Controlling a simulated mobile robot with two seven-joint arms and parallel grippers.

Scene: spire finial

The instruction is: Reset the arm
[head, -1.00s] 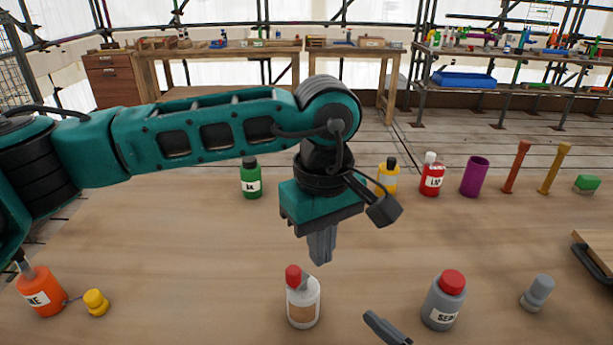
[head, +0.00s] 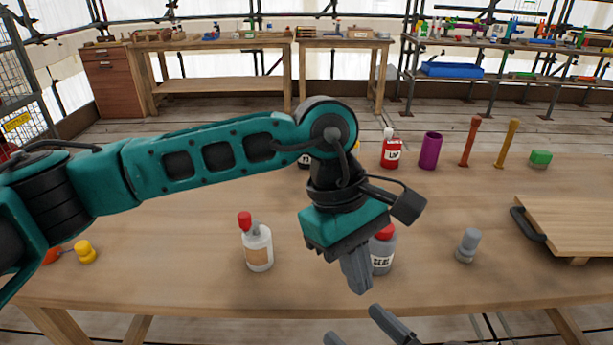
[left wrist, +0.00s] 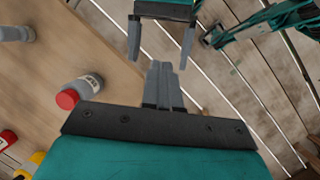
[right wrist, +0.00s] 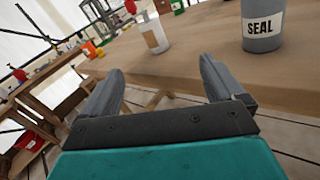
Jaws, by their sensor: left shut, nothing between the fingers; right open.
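My left gripper (head: 357,272) is shut and empty, pointing down in front of the grey SEAL bottle with a red cap (head: 383,252), which it partly covers in the head view. Its closed fingers also show in the left wrist view (left wrist: 160,82). My right gripper (head: 362,335) is open and empty at the bottom of the head view, near the table's front edge. Its spread fingers show in the right wrist view (right wrist: 160,90), with the SEAL bottle (right wrist: 263,28) beyond. My right gripper also shows at the top of the left wrist view (left wrist: 160,45).
A white bottle with a red cap (head: 257,246) and a small grey object (head: 467,245) stand on the wooden table (head: 180,260). A red bottle (head: 391,150), purple cylinder (head: 430,150) and green block (head: 540,158) stand farther back. A wooden board (head: 575,225) is at right.

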